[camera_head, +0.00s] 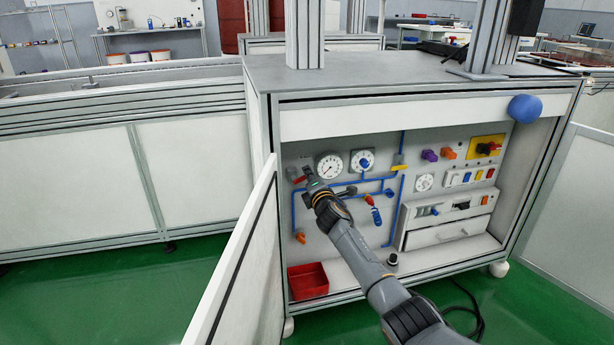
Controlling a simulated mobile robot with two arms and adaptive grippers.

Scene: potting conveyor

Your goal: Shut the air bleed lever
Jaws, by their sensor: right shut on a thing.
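My right gripper (311,183) reaches into the open cabinet and is at the upper left of the panel (345,250), just below the left gauge. It is shut at a small red lever (300,179), whose handle shows beside the fingertips; the gripper hides part of it. I cannot tell from labels which lever is the air bleed. A red and blue lever (374,213) hangs tilted from the blue pipes, to the right of the gripper. A yellow lever (399,167) sits at the upper right of the pipes. My left gripper is not in view.
Two round gauges (329,166) are above the gripper. Purple (429,155) and orange knobs and a yellow switch plate (486,147) are at right. A red bin (308,281) stands on the cabinet floor. The open door (245,265) stands left of my arm.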

